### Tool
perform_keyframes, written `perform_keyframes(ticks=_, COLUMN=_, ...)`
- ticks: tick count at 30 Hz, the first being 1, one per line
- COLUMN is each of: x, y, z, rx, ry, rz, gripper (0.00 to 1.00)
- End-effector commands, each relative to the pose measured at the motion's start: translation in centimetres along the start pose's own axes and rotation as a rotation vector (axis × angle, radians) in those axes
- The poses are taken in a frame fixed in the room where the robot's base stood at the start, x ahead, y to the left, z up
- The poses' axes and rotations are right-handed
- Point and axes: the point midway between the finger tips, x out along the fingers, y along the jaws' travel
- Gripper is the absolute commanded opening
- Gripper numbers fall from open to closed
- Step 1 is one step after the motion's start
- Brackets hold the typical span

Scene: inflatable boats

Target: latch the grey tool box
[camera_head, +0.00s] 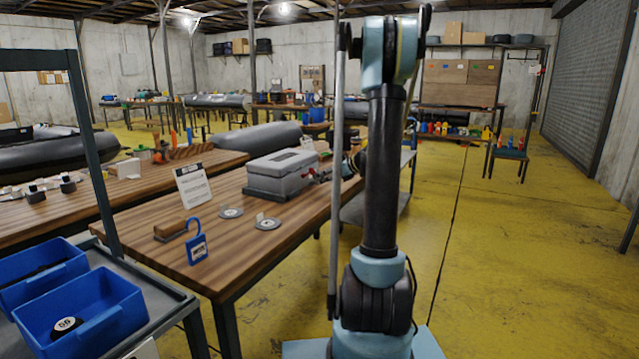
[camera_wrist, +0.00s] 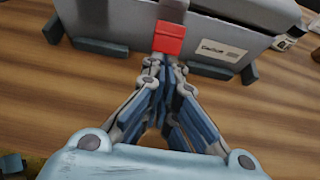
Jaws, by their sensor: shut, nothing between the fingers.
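The grey tool box (camera_head: 282,174) sits on the wooden table, its lid down as far as I can see. In the wrist view its front wall (camera_wrist: 110,28) fills the top, with a red latch (camera_wrist: 169,38) in the middle and a white label to the right. My gripper (camera_wrist: 166,66) is shut and empty, its fingertips just below the red latch. I cannot tell whether they touch it. In the head view my arm hides part of the gripper at the box's right end. Whether the latch is fastened is not clear.
The wooden table (camera_head: 228,262) also holds a white sign (camera_head: 192,185), a blue padlock tag (camera_head: 197,246), a wooden-handled tool and two round discs. Blue bins (camera_head: 80,318) stand at the lower left. The yellow floor (camera_head: 510,240) at right is clear.

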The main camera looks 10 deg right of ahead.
Motion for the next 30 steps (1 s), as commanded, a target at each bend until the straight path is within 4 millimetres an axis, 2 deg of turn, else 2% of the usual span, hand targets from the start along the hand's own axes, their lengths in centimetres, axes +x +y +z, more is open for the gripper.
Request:
perform_keyframes(ticks=15, x=-0.8, y=0.1, z=1.4, rx=0.0, ry=0.0, rz=0.0, gripper=0.0)
perform_keyframes(ticks=30, x=-0.8, y=0.2, z=1.7, rx=0.0, ry=0.0, rz=0.0, gripper=0.0)
